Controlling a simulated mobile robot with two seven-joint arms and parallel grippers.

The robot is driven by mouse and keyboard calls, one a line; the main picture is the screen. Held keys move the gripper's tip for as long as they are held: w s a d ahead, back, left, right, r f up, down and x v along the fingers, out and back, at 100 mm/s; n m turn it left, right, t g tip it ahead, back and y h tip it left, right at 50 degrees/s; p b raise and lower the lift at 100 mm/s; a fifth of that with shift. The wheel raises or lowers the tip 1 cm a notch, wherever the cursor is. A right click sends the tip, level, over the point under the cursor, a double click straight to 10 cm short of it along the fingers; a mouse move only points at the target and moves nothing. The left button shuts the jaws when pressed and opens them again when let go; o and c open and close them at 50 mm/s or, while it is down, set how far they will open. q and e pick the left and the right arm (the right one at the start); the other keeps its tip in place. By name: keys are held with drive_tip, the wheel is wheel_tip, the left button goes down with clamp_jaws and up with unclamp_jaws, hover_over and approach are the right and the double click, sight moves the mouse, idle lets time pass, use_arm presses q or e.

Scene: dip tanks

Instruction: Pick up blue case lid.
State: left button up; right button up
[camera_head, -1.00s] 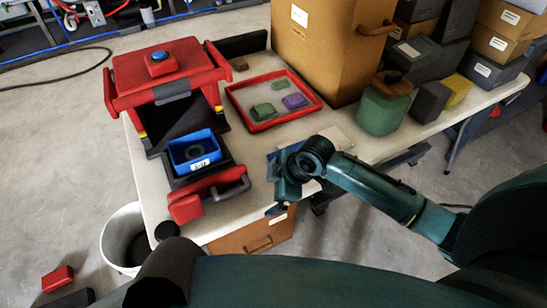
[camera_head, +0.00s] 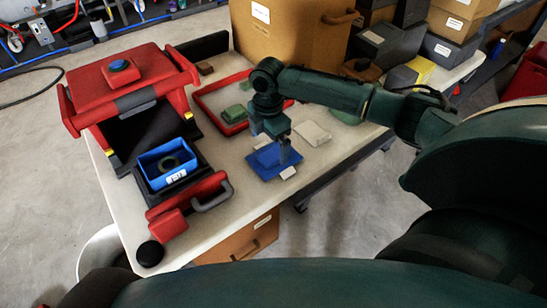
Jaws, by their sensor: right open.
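The blue case lid (camera_head: 262,167) lies flat on the white table near its front right edge, with a white label at its near side. My right gripper (camera_head: 274,146) points down over the lid, open, with its fingers at the lid's far part. Whether the fingers touch the lid cannot be told. The gripper hides part of the lid. A blue case (camera_head: 166,160) with a white label and a dark round thing inside sits in the red and black machine to the left. My left gripper is not in view.
The red machine (camera_head: 128,83) stands left, its handled front (camera_head: 190,200) jutting toward me. A red tray (camera_head: 208,113) with coloured pieces lies behind my right gripper. A pale flat piece (camera_head: 313,133) lies right of the lid. A large tan box (camera_head: 285,35) stands behind.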

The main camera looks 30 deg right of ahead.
sight(268, 157)
drive_tip(key=shift+w+a+f, duration=0.1)
drive_tip(key=shift+f, duration=2.9)
drive_tip(key=shift+c, duration=0.6)
drive_tip(key=c, duration=0.6)
